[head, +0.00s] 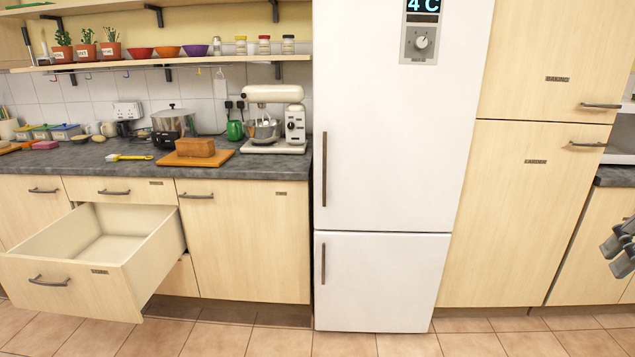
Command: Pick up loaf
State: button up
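The loaf (196,147) is a brown, brick-shaped bread. It rests on an orange-brown wooden board (222,159) on the grey counter at left, in front of the steel pot and left of the stand mixer. My gripper (620,248) shows only in part at the right edge of the head view, far from the loaf and in front of the cupboards. Its fingers are cut off by the frame, so I cannot tell whether it is open or shut.
An open, empty-looking drawer (105,236) juts out below the counter, left of the loaf. A yellow-handled brush (130,157) lies left of the board. A stand mixer (275,118) and a pot (174,126) stand close by. The fridge (395,170) stands right of the counter. The tiled floor is clear.

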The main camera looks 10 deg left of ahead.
aim_at(204, 148)
jog(key=i+j+u, duration=0.15)
jog(key=i+u, duration=0.7)
jog(key=i+l+u, duration=0.15)
jog(key=i+u, duration=0.75)
jog(key=i, duration=1.35)
